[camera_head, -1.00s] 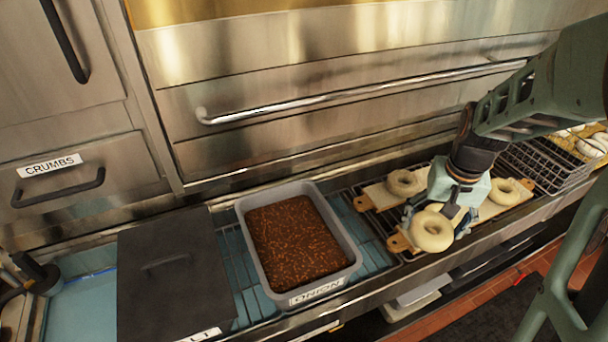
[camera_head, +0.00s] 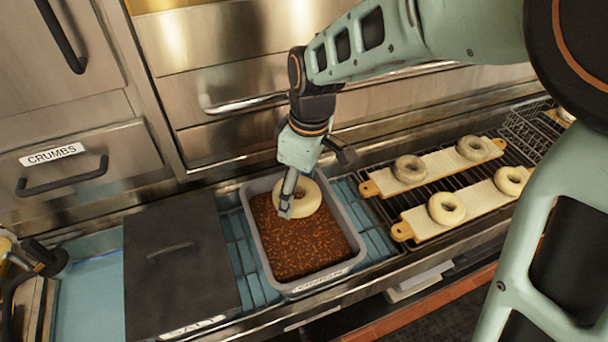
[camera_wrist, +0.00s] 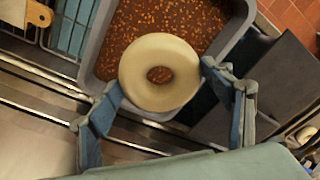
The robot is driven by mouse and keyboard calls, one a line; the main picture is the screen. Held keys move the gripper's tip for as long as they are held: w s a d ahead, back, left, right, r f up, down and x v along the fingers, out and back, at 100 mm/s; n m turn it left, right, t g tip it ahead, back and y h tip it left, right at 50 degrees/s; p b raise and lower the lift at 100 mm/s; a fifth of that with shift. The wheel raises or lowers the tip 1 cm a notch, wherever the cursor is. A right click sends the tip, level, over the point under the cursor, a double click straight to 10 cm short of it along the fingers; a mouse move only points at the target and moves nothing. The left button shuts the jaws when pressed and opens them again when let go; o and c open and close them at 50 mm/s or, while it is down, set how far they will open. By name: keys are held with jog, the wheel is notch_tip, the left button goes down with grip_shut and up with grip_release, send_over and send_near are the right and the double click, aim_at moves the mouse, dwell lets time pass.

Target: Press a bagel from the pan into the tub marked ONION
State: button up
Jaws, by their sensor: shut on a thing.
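My gripper (camera_head: 287,208) is shut on a pale bagel (camera_head: 302,194) over the back part of the grey tub (camera_head: 357,247) marked ONION. The tub holds brown topping with lighter flakes (camera_head: 300,243). In the wrist view the bagel (camera_wrist: 185,60) sits between the two fingertips (camera_wrist: 160,82), its round face and hole showing, with the topping (camera_wrist: 125,25) behind it. I cannot tell whether the bagel touches the topping. Other bagels lie on two boards to the right, including a near one (camera_head: 446,208) and a far one (camera_head: 410,168). No pan is clearly identifiable.
A dark lidded tub (camera_head: 178,275) stands directly left of the ONION tub. The boards (camera_head: 420,221) rest on a dark rack to the right. A wire basket (camera_head: 530,128) is at the far right. Steel drawers, one marked CRUMBS (camera_head: 53,154), and a bar handle rise behind.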

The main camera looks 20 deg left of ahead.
jog(key=shift+f+b, duration=3.6)
jog(key=shift+f, duration=1.35)
jog(key=shift+f+b, duration=0.3)
jog(key=shift+f, duration=0.1)
notch_tip(320, 180, up, 10)
jog(key=p, duration=0.7)
